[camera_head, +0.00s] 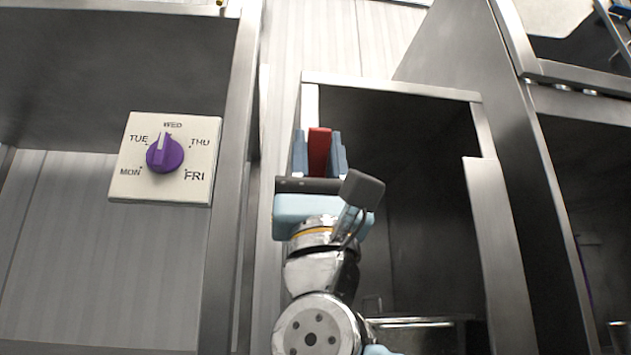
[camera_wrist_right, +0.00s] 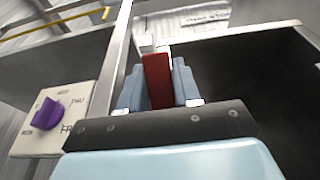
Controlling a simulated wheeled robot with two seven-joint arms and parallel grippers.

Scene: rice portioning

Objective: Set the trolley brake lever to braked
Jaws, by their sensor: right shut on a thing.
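A red lever (camera_head: 319,150) stands at the left side of the trolley's metal frame (camera_head: 390,86). I take it for the brake lever. My right gripper (camera_head: 320,153) has its two blue-grey fingers on either side of the lever and is shut on it. In the right wrist view the red lever (camera_wrist_right: 158,80) shows between the fingers of the right gripper (camera_wrist_right: 160,85). No braked marking is visible, so I cannot tell the lever's setting. My left gripper is not in view.
A white panel (camera_head: 122,185) with a purple day dial (camera_head: 165,154) is to the left, its pointer near WED. Metal rails and walls stand on both sides of the trolley frame. The frame's inside is dark and looks mostly empty.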

